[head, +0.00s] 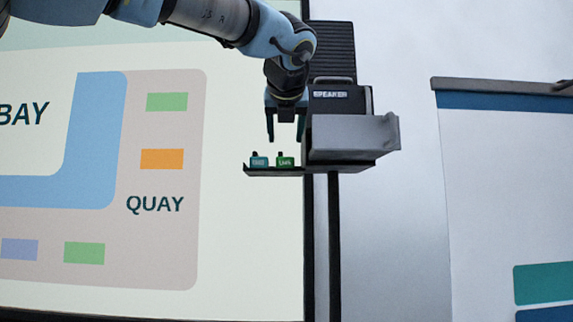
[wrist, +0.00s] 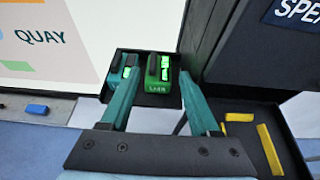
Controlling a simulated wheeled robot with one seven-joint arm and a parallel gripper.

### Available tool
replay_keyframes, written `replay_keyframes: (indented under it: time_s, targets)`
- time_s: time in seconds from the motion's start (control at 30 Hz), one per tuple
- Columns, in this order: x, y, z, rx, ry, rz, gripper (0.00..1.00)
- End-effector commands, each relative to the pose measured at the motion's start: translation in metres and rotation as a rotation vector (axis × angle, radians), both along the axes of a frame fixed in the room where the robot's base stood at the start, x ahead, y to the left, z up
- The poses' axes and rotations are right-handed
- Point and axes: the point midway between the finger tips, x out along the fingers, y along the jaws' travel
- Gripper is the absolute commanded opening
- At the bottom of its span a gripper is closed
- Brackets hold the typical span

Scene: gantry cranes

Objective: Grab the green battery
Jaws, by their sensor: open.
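The green battery (head: 285,162) stands upright on a small dark shelf (head: 272,172), at its right part beside the grey box. It also shows in the wrist view (wrist: 158,72), between the two finger lines. A teal battery (head: 259,161) stands just left of it, and in the wrist view (wrist: 116,80) my left finger partly covers it. My gripper (head: 285,138) is open and points down, above the batteries in the head view. Its fingers (wrist: 159,78) show on either side of the green battery in the wrist view. Nothing is held.
A grey box (head: 352,138) and a dark speaker (head: 340,98) stand close to the right of my gripper. A tray at right holds yellow pieces (wrist: 268,148). A blue block (wrist: 37,109) lies at left. A large display panel (head: 240,230) is behind.

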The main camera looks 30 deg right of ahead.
Motion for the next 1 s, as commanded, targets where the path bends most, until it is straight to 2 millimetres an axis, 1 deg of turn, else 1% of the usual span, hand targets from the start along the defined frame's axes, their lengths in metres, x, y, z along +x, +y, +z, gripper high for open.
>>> replay_keyframes:
  time_s: [0.1, 0.37, 0.63, 0.77, 0.97, 1.0]
  targets:
    - [0.015, -0.008, -0.006, 0.001, 0.002, 0.001, 0.62]
    - [0.032, -0.016, -0.015, 0.000, 0.003, 0.000, 0.62]
    - [0.063, -0.030, -0.030, 0.002, 0.004, 0.002, 0.62]
    - [0.069, -0.032, -0.034, 0.000, 0.003, 0.001, 0.62]
    - [0.069, -0.033, -0.035, -0.002, 0.003, 0.000, 0.62]
    - [0.069, -0.033, -0.035, -0.002, 0.003, 0.000, 0.58]
